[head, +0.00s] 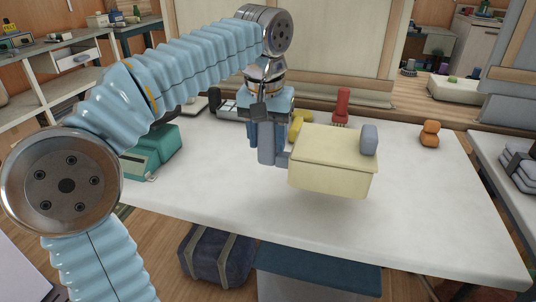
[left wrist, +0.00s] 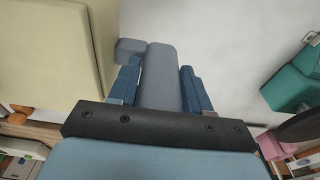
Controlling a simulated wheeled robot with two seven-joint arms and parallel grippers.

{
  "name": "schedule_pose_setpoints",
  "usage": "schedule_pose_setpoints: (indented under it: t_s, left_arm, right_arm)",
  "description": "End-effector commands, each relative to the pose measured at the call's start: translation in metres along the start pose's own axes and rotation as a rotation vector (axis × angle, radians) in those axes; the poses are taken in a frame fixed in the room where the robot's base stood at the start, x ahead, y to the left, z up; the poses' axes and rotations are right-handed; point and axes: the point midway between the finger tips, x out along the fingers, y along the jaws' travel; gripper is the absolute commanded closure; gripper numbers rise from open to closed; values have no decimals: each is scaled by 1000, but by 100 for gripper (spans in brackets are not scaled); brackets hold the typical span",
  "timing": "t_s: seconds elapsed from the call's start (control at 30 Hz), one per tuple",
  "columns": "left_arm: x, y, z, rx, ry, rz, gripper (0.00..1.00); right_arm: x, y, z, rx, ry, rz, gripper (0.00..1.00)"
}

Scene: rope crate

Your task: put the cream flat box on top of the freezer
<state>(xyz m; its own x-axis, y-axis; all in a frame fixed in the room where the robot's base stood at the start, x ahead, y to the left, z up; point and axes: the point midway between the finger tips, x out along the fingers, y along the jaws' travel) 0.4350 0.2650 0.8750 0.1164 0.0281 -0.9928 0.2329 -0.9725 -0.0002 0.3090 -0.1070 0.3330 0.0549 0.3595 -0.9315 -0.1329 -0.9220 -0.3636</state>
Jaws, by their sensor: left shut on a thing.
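The cream flat box (head: 330,165) hangs just above the white table, with a shadow below it. It has a grey handle (head: 369,140) at its right end and another grey handle (left wrist: 161,78) at the end by my left gripper. My left gripper (head: 267,148) is shut on that near handle, with a blue finger on each side of it. In the left wrist view the box (left wrist: 50,55) fills the upper left. I cannot tell which thing is the freezer. My right gripper is not in view.
On the white table (head: 440,215) stand a teal object (head: 152,152), a red object (head: 342,106), a yellow object (head: 298,124) and an orange object (head: 429,134). The table's right and front parts are clear. A dark blue bag (head: 215,258) and a blue-topped box (head: 318,268) lie below the front edge.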

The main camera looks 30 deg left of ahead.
Motion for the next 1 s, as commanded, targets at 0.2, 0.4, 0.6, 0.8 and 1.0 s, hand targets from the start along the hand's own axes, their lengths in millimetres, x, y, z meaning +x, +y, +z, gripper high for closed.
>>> schedule_pose_setpoints:
  t_s: [0.2,0.4,0.6,0.8,1.0]
  left_arm:
    - [19,-5,-12,0,2,2,94]
    - [46,-11,-24,-1,0,1,94]
    - [64,-10,-21,-1,1,1,94]
    - [65,-10,-21,-1,2,2,94]
    - [70,-10,-20,-1,2,2,94]
  right_arm:
    - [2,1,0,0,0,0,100]
    - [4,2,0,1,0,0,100]
    - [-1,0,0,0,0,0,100]
    - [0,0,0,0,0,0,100]
    - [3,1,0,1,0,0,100]
